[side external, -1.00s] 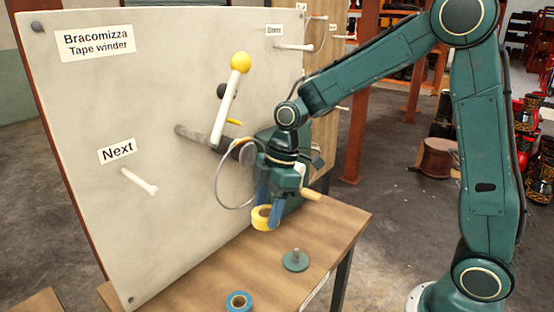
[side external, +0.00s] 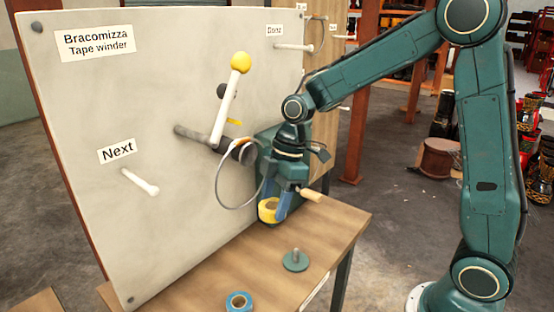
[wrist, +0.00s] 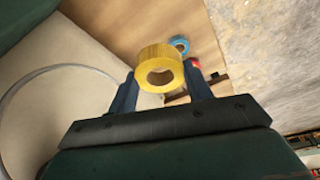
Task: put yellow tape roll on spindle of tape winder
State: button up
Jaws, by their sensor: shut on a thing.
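The yellow tape roll (side external: 268,212) is held between the blue fingers of my gripper (side external: 274,203), above the wooden table close to the panel. In the wrist view the roll (wrist: 160,54) sits between the fingertips of my gripper (wrist: 162,78), its hole facing the camera. The tape winder is a pale upright panel (side external: 90,180) labelled "Bracomizza Tape winder". A thick grey rod (side external: 192,133) with a dark end and a white lever with a yellow knob (side external: 240,63) are on it. A small green disc with an upright peg (side external: 296,263) stands on the table. I cannot tell which part is the spindle.
A blue tape roll (side external: 239,301) lies at the table's front edge. A green housing with a wooden handle (side external: 311,195) stands behind my gripper. A thin grey hoop (side external: 220,190) juts from the panel. A white peg (side external: 140,181) sticks out below "Next". The wooden table (side external: 335,225) is clear at right.

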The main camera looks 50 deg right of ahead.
send_over(295, 250)
jog(key=d, duration=0.1)
notch_tip(295, 250, down, 15)
jog(key=shift+s+f, duration=0.1)
jog(key=shift+f, duration=0.1)
dwell(0.8)
jog(key=shift+f, duration=1.9)
jog(key=shift+f, duration=0.1)
jog(key=o, duration=1)
